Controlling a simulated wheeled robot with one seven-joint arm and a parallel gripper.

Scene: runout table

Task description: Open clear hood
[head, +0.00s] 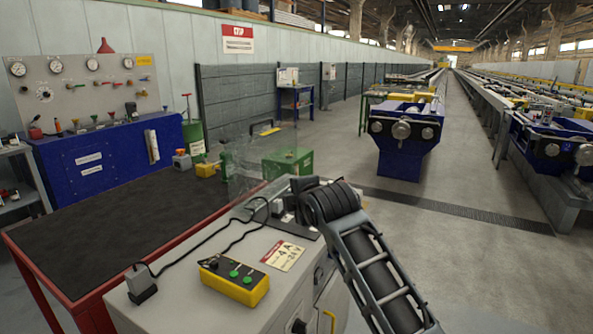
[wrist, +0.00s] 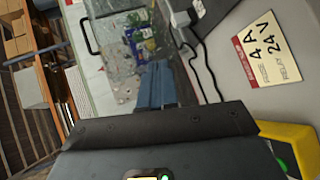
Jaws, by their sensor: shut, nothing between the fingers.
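The clear hood (head: 243,172) is a see-through panel at the back of the grey cabinet (head: 215,262) in the head view, faint against the floor. In the wrist view the clear hood (wrist: 112,62) fills the upper middle, with a black bar handle (wrist: 88,36) at its left side. Blue and green items show through it. I cannot tell for sure how far it stands open. My gripper (wrist: 157,75) is shut and empty, its fingers pointing toward the hood, right of the handle. I cannot tell whether they touch the hood. In the head view my arm hides the fingertips.
A yellow button box (head: 234,281) with green buttons and a black cable lie on the cabinet top, beside a 4 A 24 V label (head: 283,256). A dark-topped red bench (head: 110,232) stands left. A green box (head: 287,162) is behind.

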